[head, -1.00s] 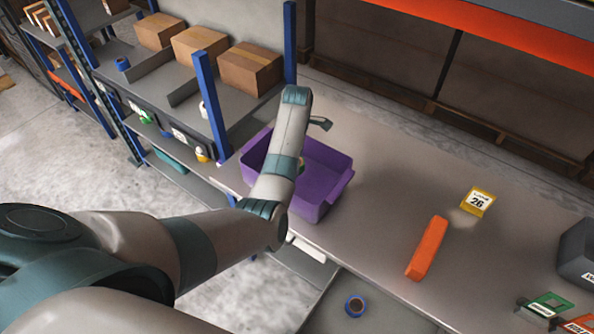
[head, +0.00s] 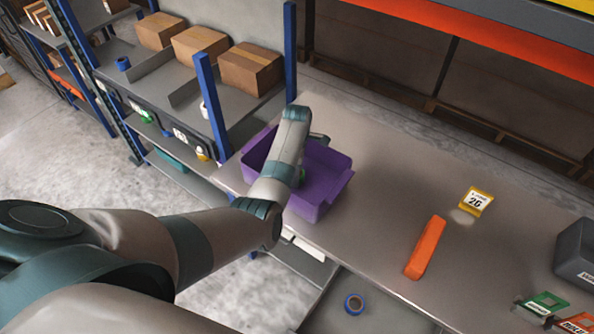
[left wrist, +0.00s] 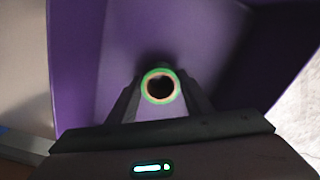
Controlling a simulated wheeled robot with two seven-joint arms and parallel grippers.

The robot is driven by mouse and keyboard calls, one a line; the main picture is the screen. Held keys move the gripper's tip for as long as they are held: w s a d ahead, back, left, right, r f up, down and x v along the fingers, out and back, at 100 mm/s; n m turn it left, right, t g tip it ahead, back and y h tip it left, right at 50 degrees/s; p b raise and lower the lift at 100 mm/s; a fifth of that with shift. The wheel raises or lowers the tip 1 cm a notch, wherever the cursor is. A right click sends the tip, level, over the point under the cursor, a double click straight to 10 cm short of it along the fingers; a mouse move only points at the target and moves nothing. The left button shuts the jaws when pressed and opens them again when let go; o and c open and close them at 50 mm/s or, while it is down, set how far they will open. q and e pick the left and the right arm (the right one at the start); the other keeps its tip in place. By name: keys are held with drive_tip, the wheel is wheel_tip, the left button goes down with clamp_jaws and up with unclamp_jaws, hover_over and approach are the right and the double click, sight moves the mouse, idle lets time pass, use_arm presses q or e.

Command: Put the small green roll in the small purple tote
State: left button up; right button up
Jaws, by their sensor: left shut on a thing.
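The purple tote (head: 331,180) stands on the grey table, left of its middle, partly hidden behind my left arm. My left gripper (left wrist: 161,90) is shut on the small green roll (left wrist: 149,91), a ring with a brown inner core, in the left wrist view. The purple tote's inside (left wrist: 230,50) surrounds the gripper there. In the head view a bit of the green roll (head: 302,174) shows beside my left wrist, over the tote. Whether the roll touches the tote's floor cannot be told. My right gripper is not in view.
An orange box (head: 426,248) and a yellow card marked 26 (head: 475,202) are on the table to the right. A dark grey bin (head: 578,250) is at the right edge. A blue roll (head: 354,303) lies below. Shelves with cardboard boxes (head: 250,69) stand behind left.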

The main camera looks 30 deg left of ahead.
use_arm(q)
drive_tip(key=shift+f, duration=0.15)
drive_tip(key=o, duration=1.1)
drive_tip(key=shift+c, duration=0.2)
drive_tip(key=shift+r, duration=0.85)
wheel_tip(320, 180, up, 11)
drive_tip(key=b, duration=0.3)
drive_tip(key=shift+f, duration=0.15)
